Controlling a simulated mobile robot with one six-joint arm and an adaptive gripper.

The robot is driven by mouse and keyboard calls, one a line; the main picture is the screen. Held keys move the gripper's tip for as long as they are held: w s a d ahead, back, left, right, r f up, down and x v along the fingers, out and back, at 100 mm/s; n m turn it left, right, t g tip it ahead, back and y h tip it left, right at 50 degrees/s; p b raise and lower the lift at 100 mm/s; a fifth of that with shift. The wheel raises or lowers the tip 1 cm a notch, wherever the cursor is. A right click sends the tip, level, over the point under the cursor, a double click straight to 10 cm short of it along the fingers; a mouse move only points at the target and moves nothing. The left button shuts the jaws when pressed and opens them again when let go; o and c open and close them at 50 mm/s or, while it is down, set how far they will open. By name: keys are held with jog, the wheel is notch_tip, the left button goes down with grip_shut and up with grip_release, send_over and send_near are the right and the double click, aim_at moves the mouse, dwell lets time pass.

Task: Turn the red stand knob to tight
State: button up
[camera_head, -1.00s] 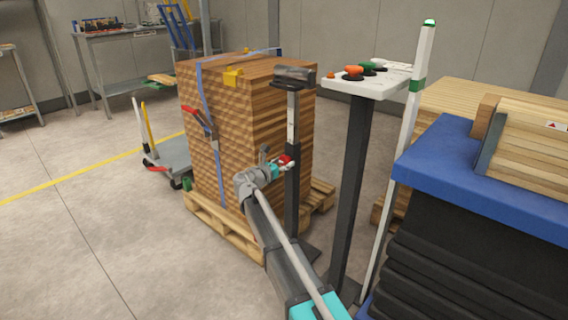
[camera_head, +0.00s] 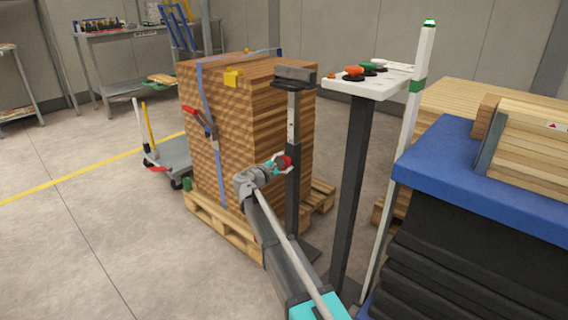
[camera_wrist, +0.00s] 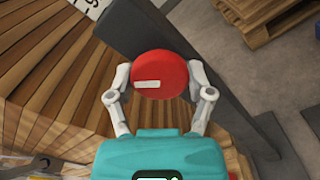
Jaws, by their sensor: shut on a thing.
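The red stand knob (camera_wrist: 160,76) is a round red disc with a white bar mark on its face, set against the dark post of the stand (camera_wrist: 205,75). In the wrist view the white bar lies nearly level, on the left half of the face. My gripper (camera_wrist: 160,84) has one finger on each side of the knob and is shut on it. In the head view the knob (camera_head: 286,161) is small, and my gripper (camera_head: 281,165) is at it on the post. The stand (camera_head: 293,135) is upright, with a dark head on top (camera_head: 294,77).
A strapped stack of wood boards (camera_head: 230,125) on a pallet (camera_head: 225,232) is close behind the stand. To the right are a pedestal panel (camera_head: 372,85), a white pole (camera_head: 405,150) and a blue-topped stack (camera_head: 480,185). Open floor (camera_head: 80,230) lies at left.

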jog(key=m, duration=0.4)
jog(key=shift+w+r+m, duration=0.1)
jog(key=shift+m, duration=0.2)
jog(key=m, duration=0.5)
dwell(0.4)
jog(key=o, duration=1.1)
jog(key=shift+v, duration=6.05)
jog(key=shift+d, duration=0.1)
